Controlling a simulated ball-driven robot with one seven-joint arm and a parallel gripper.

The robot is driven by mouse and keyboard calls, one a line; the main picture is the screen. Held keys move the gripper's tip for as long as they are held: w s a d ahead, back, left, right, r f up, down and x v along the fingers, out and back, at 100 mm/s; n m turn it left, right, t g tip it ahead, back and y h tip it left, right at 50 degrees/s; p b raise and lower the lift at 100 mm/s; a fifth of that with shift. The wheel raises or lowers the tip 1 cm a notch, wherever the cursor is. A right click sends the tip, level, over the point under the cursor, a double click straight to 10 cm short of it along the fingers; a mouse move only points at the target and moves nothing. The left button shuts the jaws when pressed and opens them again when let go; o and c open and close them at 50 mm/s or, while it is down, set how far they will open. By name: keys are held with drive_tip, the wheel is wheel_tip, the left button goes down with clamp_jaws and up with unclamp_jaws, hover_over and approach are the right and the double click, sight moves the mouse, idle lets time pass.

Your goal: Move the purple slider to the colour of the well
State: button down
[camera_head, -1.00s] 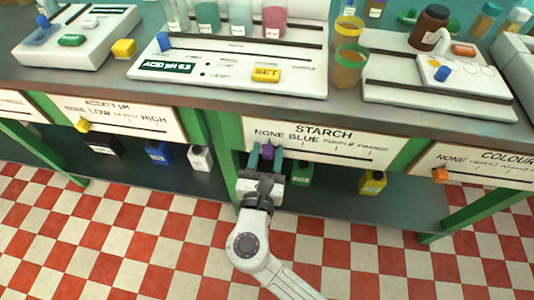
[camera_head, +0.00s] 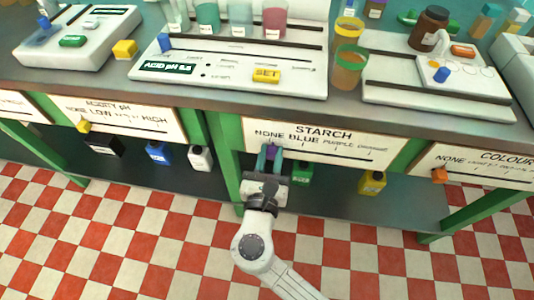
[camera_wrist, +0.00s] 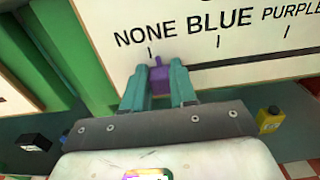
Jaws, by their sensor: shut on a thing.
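The purple slider (camera_head: 271,154) sits on the track of the white STARCH board (camera_head: 352,153), on the bench front. It is just right of the NONE mark and well short of the BLUE mark. It also shows in the wrist view (camera_wrist: 158,78). My gripper (camera_head: 270,158) is shut on the slider, with one teal finger on each side of it, as the wrist view (camera_wrist: 159,84) also shows. A white plate (camera_head: 485,82) with small round wells lies on the bench at the right; the wells' colours are too small to tell.
Other boards with a yellow slider (camera_head: 83,126) and an orange slider (camera_head: 439,175) flank the STARCH board. Bottles, including a green one (camera_head: 303,173) and a yellow one (camera_head: 372,183), stand on the shelf below. A green bench leg (camera_head: 226,150) is left of my gripper.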

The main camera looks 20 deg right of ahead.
sight(369, 158)
drive_tip(key=s+d, duration=0.3)
drive_tip(key=d, duration=0.3)
drive_tip(key=s+d+p, duration=0.1)
drive_tip(key=s+d, duration=0.3)
drive_tip(key=d, duration=0.2)
drive_tip(key=s+d, duration=0.4)
drive_tip(key=d, duration=0.3)
drive_tip(key=shift+s+r+p, duration=0.1)
drive_tip(key=shift+s+p, duration=0.1)
drive_tip(key=shift+p, duration=0.15)
drive_tip(key=shift+d, duration=0.1)
drive_tip(key=c, duration=1)
unclamp_jaws()
drive_tip(key=shift+s, duration=0.1)
drive_tip(key=shift+o, duration=0.6)
drive_tip(key=shift+s+a, duration=0.25)
drive_tip(key=shift+s, duration=0.05)
drive_tip(key=v, duration=1)
drive_tip(key=shift+a, duration=0.1)
